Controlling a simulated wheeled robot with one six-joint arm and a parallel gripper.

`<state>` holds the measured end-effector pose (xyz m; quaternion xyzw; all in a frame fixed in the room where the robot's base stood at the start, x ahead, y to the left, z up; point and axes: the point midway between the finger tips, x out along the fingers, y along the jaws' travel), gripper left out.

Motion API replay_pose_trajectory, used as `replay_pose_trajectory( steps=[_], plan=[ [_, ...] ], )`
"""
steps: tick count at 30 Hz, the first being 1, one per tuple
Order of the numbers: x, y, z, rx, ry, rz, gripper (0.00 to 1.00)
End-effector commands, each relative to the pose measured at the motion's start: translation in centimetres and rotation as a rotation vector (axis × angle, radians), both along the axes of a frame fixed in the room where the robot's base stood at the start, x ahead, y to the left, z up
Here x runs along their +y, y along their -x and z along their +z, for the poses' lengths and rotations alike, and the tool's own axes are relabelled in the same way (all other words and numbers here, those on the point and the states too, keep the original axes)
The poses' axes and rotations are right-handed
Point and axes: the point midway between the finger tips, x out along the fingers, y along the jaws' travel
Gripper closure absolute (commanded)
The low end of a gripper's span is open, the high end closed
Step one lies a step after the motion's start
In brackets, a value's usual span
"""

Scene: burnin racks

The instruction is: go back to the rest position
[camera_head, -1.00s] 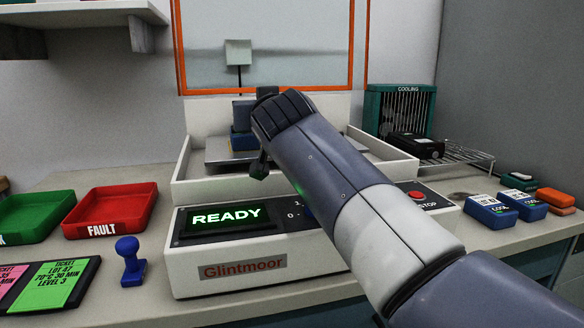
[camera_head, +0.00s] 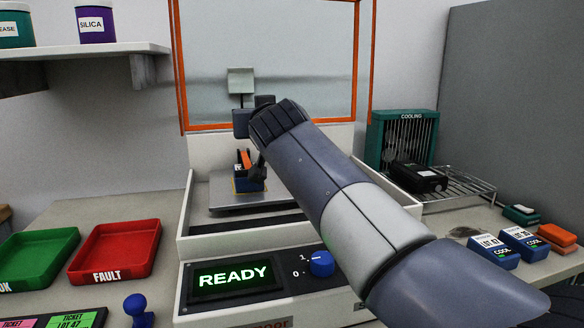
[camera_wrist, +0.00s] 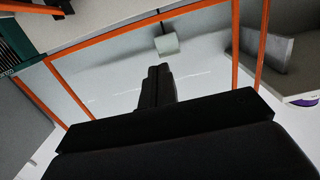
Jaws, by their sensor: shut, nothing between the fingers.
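My arm reaches in from the lower right of the head view, its wrist over the open white Glintmoor machine (camera_head: 290,308). My gripper (camera_wrist: 159,72) shows in the wrist view with its two dark fingers together and nothing between them. It points towards the orange-framed clear panel (camera_head: 181,70). In the head view the fingers are mostly hidden by the wrist. A blue block with an orange part (camera_head: 249,182) sits on the metal plate (camera_head: 232,207) in the machine, below my wrist and apart from it.
The machine's screen (camera_head: 234,276) reads READY, beside a blue knob (camera_head: 321,263). Red FAULT (camera_head: 117,249) and green (camera_head: 38,256) trays lie left. A cooling unit (camera_head: 374,158), wire rack (camera_head: 465,188) and several small blocks (camera_head: 494,250) are at right. A shelf (camera_head: 90,50) hangs upper left.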

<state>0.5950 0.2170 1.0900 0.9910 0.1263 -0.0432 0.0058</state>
Motion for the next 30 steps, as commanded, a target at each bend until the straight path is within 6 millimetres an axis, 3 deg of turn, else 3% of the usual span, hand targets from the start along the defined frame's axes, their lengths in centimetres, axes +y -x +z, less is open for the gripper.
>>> replay_pose_trajectory(
  steps=[3, 30],
  plan=[
    [0.1, -0.3, 1.1, 0.034, 0.007, 0.0, 1.0],
    [0.6, -2.6, 3.8, 0.245, 0.064, -0.001, 1.0]
  ],
)
